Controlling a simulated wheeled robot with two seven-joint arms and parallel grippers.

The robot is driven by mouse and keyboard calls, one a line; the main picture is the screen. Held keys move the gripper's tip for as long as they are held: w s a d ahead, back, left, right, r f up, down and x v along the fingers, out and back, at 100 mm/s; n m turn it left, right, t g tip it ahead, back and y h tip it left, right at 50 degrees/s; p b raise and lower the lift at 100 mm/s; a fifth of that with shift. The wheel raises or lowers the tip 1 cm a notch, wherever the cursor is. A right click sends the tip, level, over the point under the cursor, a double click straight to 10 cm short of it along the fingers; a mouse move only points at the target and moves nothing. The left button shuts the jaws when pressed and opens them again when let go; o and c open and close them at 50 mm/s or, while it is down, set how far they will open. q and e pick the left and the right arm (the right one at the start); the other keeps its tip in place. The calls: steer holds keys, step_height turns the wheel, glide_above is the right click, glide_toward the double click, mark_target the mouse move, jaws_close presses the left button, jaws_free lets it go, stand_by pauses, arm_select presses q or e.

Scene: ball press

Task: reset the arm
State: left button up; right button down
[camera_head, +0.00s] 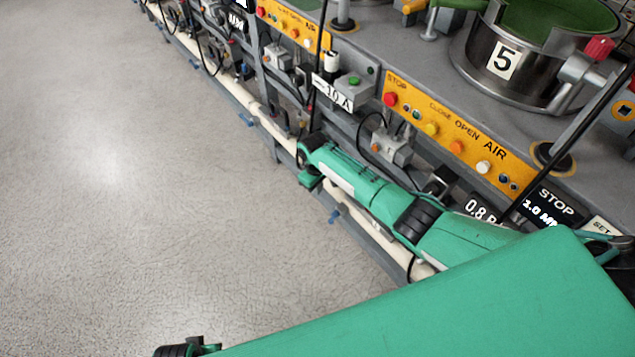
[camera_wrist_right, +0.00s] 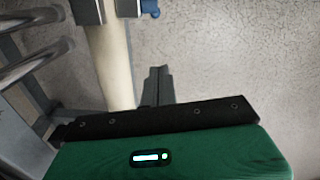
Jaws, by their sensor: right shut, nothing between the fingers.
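My right arm (camera_head: 375,195) reaches from the lower right along the front of the press bench, its far end beside the bench's lower frame. In the right wrist view my right gripper (camera_wrist_right: 157,72) shows dark fingers together, with nothing between them. The fingers point toward the floor beside a pale pipe (camera_wrist_right: 109,55). In the head view the fingers are too small to make out. My left gripper is not seen; only a dark and green part of my own body shows at the bottom edge.
The bench carries a yellow button panel (camera_head: 455,130), a grey switch box (camera_head: 350,88) and a round metal press pot marked 5 (camera_head: 485,75). A grey box (camera_head: 391,147) and cables sit close to my arm. The floor (camera_head: 130,190) at left is clear.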

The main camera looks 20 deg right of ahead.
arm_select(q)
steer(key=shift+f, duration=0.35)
arm_select(e)
steer(key=shift+r, duration=0.45)
